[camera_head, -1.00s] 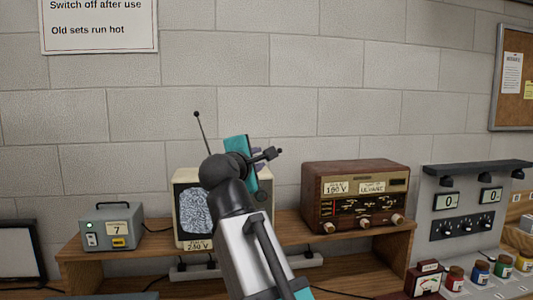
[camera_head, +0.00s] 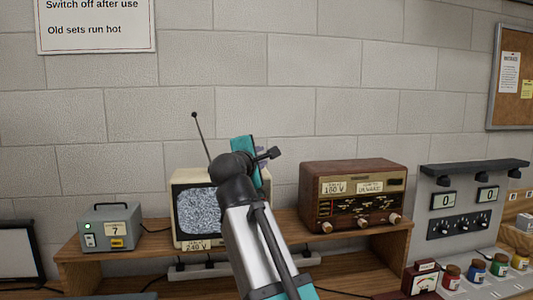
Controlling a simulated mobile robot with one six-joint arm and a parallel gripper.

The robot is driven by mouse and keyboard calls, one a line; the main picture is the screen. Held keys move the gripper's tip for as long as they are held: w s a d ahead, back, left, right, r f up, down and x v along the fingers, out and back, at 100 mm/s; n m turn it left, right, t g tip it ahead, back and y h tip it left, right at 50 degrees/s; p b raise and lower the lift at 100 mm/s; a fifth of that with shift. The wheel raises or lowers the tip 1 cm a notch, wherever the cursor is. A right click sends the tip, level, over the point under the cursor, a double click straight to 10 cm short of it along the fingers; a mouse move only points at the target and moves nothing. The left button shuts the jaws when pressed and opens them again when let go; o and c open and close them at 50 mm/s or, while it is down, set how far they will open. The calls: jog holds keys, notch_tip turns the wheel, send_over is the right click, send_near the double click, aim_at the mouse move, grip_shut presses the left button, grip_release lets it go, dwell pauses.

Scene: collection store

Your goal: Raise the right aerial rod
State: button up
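The television (camera_head: 177,211) is a small cream set with a grey noisy screen, standing on a wooden shelf. Its left aerial rod (camera_head: 201,136) is thin, ends in a dark ball and stands up, leaning slightly left. The right aerial rod cannot be made out; my arm covers the right part of the set. My gripper (camera_head: 270,154) is at the set's upper right, in front of the wall. It is small and partly hidden by my wrist, so its finger opening and any hold on the rod cannot be told.
A brown wooden radio (camera_head: 353,193) stands close to the right of my arm. A grey box with a handle (camera_head: 111,227) is on the left of the shelf (camera_head: 150,240). A grey meter panel (camera_head: 463,200) and several small jars are at the right.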

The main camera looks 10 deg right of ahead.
jog(key=p+x, duration=0.1)
jog(key=x, duration=0.7)
jog(key=shift+w+d+p, duration=0.15)
jog(key=shift+w+p, duration=0.15)
jog(key=shift+p, duration=0.05)
grip_shut()
dwell(1.0)
jog(key=shift+d, duration=0.25)
jog(key=shift+a, duration=0.2)
jog(key=shift+d, duration=0.1)
